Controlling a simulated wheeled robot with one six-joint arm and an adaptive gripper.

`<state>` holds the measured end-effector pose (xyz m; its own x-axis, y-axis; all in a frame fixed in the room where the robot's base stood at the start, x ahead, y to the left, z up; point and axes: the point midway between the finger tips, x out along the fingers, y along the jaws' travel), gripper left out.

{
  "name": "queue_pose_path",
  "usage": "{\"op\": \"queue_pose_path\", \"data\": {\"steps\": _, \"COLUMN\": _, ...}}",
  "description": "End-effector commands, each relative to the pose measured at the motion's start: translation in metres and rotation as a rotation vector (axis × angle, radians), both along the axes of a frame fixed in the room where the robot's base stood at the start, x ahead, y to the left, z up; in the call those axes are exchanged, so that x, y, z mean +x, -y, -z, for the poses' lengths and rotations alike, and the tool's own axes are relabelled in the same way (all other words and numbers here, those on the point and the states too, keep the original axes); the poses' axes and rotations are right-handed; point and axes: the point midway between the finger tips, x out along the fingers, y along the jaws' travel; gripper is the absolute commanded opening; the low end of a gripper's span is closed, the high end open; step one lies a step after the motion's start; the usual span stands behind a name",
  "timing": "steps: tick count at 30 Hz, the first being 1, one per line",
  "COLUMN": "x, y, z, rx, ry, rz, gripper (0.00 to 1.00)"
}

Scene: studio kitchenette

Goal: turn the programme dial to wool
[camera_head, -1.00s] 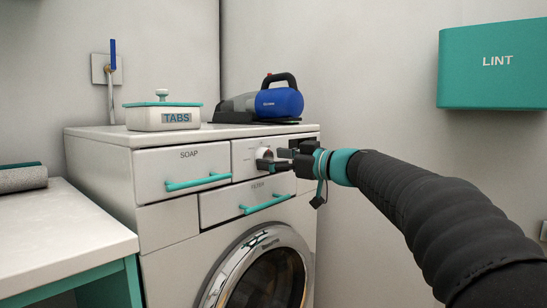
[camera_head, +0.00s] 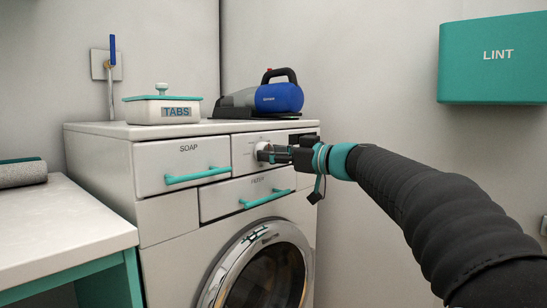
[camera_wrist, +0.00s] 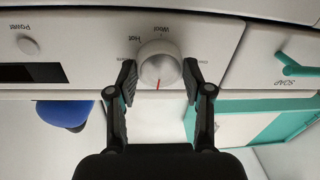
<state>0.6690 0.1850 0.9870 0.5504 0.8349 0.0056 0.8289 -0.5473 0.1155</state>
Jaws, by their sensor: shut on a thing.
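The white programme dial (camera_wrist: 160,62) is on the washer's front panel, seen upside down in the wrist view. Its red mark is at the picture's lower side, opposite the word "Wool" printed above the dial. "Hot" is printed beside "Wool"; the other labels are partly hidden. My gripper (camera_wrist: 160,82) is shut on the dial, one black finger on each side. In the head view the dial (camera_head: 261,147) is mostly hidden behind my gripper (camera_head: 268,154).
The soap drawer (camera_head: 180,160) and filter drawer (camera_head: 247,190) have teal handles left of and below the dial. A power button (camera_wrist: 28,46) is on the same panel. A tabs box (camera_head: 160,109) and a blue handheld vacuum (camera_head: 279,97) stand on the washer top.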

Motion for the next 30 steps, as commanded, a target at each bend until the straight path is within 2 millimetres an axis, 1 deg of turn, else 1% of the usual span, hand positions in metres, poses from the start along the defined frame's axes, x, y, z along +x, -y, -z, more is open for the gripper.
{"op": "queue_pose_path", "data": {"steps": 1, "x": 0.0002, "y": 0.0002, "z": 0.003, "rx": 0.016, "ry": -0.018, "rz": 0.002, "gripper": 0.16}}
{"op": "queue_pose_path", "data": {"steps": 7, "x": 0.0002, "y": 0.0002, "z": 0.0046, "rx": 0.112, "ry": -0.14, "rz": 0.001, "gripper": 0.16}}
{"op": "queue_pose_path", "data": {"steps": 30, "x": -0.0002, "y": -0.0001, "z": 0.0025, "rx": 0.562, "ry": -0.717, "rz": 0.001, "gripper": 0.16}}
